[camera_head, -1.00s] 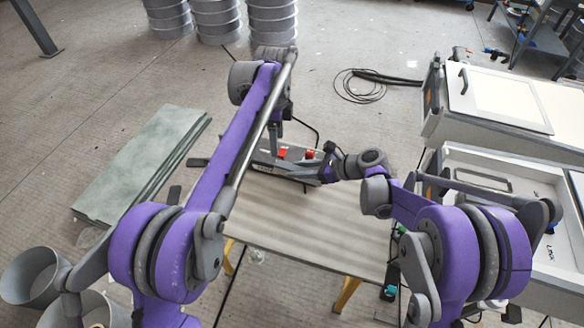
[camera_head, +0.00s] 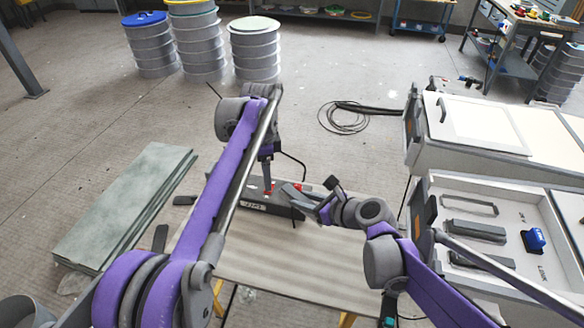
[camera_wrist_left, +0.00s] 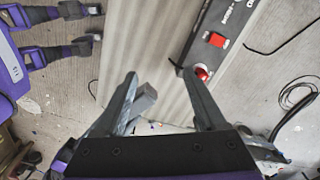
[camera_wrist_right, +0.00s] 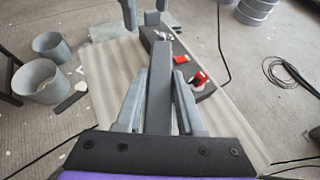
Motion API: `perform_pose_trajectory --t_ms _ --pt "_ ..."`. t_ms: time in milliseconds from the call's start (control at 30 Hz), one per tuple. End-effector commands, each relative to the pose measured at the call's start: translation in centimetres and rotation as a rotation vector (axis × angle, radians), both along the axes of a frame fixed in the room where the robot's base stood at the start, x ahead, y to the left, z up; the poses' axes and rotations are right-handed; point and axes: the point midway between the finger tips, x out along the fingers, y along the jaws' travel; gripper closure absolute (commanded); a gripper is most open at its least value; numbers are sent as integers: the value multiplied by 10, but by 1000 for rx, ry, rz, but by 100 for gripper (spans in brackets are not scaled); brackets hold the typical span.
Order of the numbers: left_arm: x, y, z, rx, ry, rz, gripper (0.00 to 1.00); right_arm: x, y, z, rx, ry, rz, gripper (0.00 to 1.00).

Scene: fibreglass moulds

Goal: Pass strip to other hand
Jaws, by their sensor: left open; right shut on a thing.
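The strip (camera_wrist_right: 160,88) is a long dark grey bar in the right wrist view. My right gripper (camera_wrist_right: 160,100) is shut on it, and the strip points away from the gripper. My left gripper (camera_wrist_left: 165,90) is open. In the left wrist view a grey block-like end (camera_wrist_left: 145,98), probably the strip's, shows beside the left-hand finger. In the head view my left gripper (camera_head: 267,180) is above the bench, left of my right gripper (camera_head: 322,204). I cannot tell whether the left fingers touch the strip.
White moulds (camera_head: 470,125) stand on the right. Green-grey slabs (camera_head: 125,205) lie on the left. The bench's near part is clear.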

Motion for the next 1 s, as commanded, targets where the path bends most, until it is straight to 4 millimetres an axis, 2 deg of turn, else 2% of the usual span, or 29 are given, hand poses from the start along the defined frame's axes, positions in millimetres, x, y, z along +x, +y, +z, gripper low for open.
perform_pose_trajectory --t_ms 700,900,1000 --pt "-21 -43 60 5 -3 1540 28 0 0 0 0 0 1 100" --pt "-28 -52 74 5 -3 1921 28 0 0 0 0 0 1 100" --pt "-31 -55 79 6 -3 2058 28 0 0 0 0 0 1 100"
